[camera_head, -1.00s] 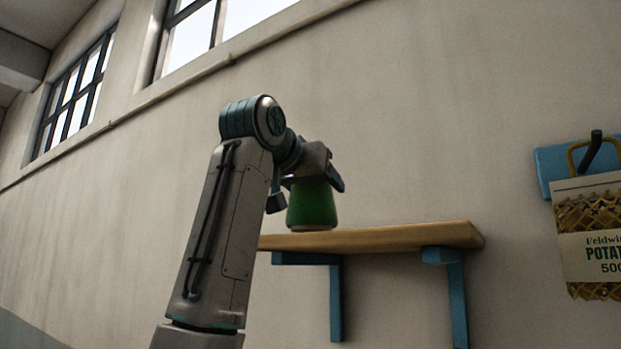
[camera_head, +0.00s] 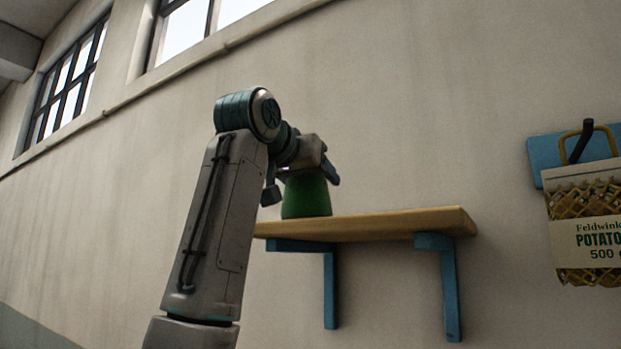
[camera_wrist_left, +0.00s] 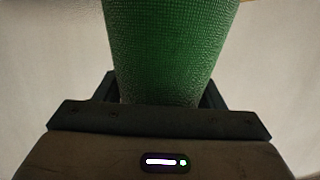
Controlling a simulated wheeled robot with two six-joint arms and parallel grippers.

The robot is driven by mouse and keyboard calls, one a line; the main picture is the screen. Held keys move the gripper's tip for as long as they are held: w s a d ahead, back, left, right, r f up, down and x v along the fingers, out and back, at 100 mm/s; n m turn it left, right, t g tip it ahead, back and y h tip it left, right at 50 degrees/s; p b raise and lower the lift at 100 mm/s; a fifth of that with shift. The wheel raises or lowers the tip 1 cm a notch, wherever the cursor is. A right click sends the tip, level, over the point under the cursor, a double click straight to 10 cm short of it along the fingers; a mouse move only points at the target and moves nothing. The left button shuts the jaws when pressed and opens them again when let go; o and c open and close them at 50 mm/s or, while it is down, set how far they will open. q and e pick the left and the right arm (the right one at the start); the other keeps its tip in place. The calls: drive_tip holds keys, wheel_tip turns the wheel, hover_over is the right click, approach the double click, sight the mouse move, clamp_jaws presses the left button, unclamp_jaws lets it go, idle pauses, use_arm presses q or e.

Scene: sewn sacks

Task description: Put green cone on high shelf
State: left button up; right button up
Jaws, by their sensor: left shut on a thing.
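The green cone (camera_head: 306,196) is upright at the left part of the wooden high shelf (camera_head: 400,224). Its base appears to be at the shelf's top surface; I cannot tell for sure whether it touches. My left gripper (camera_head: 305,174) is shut on the upper part of the cone from above. In the left wrist view the woven green cone (camera_wrist_left: 165,50) fills the middle between the two dark fingers of my left gripper (camera_wrist_left: 163,92). The cone's top is hidden by the gripper. My right gripper is not in view.
The shelf stands on blue brackets (camera_head: 448,290) against a plain wall. The shelf top right of the cone is clear. At the right, a potato sack (camera_head: 590,238) hangs from a hook on a blue board (camera_head: 545,156). Windows are high at the upper left.

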use_arm(q)
drive_tip(key=o, duration=1.1)
drive_tip(key=shift+o, duration=0.2)
drive_tip(key=shift+s+a+b, duration=0.3)
drive_tip(key=shift+s+b, duration=0.15)
drive_tip(key=shift+s, duration=0.05)
drive_tip(key=b+v, duration=0.4)
drive_tip(key=v, duration=0.5)
drive_tip(key=shift+s+a, duration=0.15)
drive_tip(key=shift+s, duration=0.2)
drive_tip(key=shift+r, duration=0.15)
